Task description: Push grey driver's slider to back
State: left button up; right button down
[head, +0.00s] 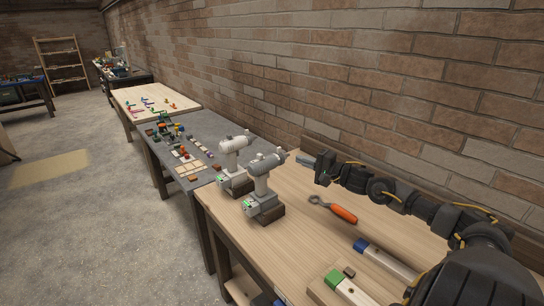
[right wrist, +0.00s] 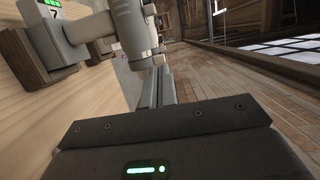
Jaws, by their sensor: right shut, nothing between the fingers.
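The grey driver (head: 260,182) stands upright on its dark battery base on the wooden workbench, with green lights on the base. In the right wrist view the grey driver (right wrist: 75,38) fills the upper left, with its head near my fingers. Its slider is too small to make out. My right gripper (head: 300,158) is shut and empty, to the right of the driver's head. Its two fingers (right wrist: 157,88) lie together and point at the driver's head; whether they touch it I cannot tell. My left gripper is not in view.
A whiter driver (head: 233,162) stands just behind the grey one. A wrench with an orange handle (head: 343,213) lies on the workbench (head: 300,250). A block with a green end (head: 345,286) and a blue-ended bar (head: 385,260) lie in front. The brick wall (head: 350,90) borders the right.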

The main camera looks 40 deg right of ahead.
aim_at(272, 164)
jog(key=w+a+p, duration=0.1)
jog(key=w, duration=0.2)
jog(key=w+a+p, duration=0.2)
jog(key=w, duration=0.1)
jog(key=w+a+p, duration=0.2)
jog(key=w, duration=0.1)
jog(key=shift+w+r, duration=0.15)
jog(key=shift+w, duration=0.15)
jog(key=shift+s+a, duration=0.1)
jog(key=shift+a, duration=0.5)
jog(key=shift+f, duration=0.2)
